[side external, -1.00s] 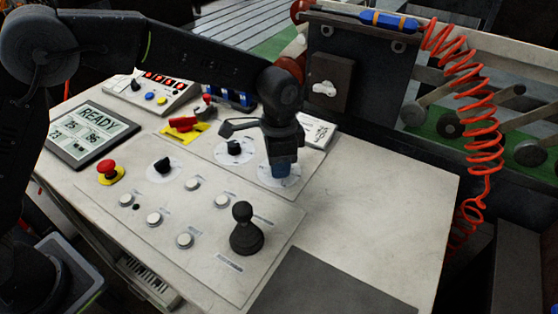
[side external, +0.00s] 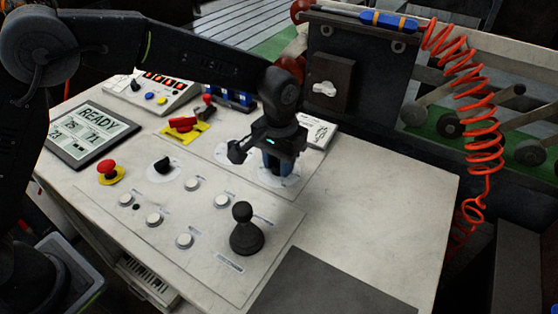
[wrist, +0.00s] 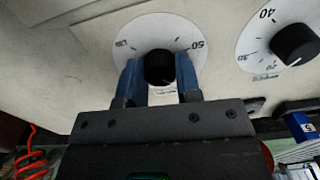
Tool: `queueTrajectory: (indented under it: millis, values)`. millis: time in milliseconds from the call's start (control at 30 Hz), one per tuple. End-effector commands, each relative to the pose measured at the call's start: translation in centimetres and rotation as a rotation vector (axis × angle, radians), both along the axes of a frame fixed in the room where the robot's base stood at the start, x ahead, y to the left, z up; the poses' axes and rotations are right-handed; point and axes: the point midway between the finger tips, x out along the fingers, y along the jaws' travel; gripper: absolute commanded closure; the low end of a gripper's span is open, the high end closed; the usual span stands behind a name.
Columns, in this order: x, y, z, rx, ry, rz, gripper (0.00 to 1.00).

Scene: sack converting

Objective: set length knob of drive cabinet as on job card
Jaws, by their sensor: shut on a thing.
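My gripper (side external: 274,168) points down at the back of the sloped panel, over the right one of two white dials. In the wrist view my gripper (wrist: 158,82) has its blue fingers closed on both sides of a black round knob (wrist: 158,67). The dial (wrist: 137,37) around it shows 50 at its right; its other marks are too small or covered to read. I cannot read its name. A second dial (wrist: 258,38) with its own black knob (wrist: 294,44) shows 40 and 30. A white card (side external: 320,132) with small print lies behind my gripper, partly hidden.
A display (side external: 92,133) reads READY with small figures. A red emergency button (side external: 108,169), a black selector (side external: 163,165), several white buttons (side external: 192,184) and a black joystick (side external: 245,233) stand in front. A red switch on a yellow plate (side external: 184,125) is to the left. The panel's right side is clear.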

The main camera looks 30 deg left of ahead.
Motion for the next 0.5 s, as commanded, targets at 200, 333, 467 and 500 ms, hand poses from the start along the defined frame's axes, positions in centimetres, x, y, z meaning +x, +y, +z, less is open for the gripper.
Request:
queueTrajectory:
  millis: [200,333,467,500]
  values:
    - [0.02,-0.02,0.07,-0.001,-0.001,0.051,0.92]
    - [0.02,-0.02,0.07,-0.001,-0.001,0.063,0.92]
    - [0.02,-0.02,0.07,-0.001,-0.001,0.064,0.92]
    - [0.02,-0.02,0.07,-0.001,-0.001,0.064,0.92]
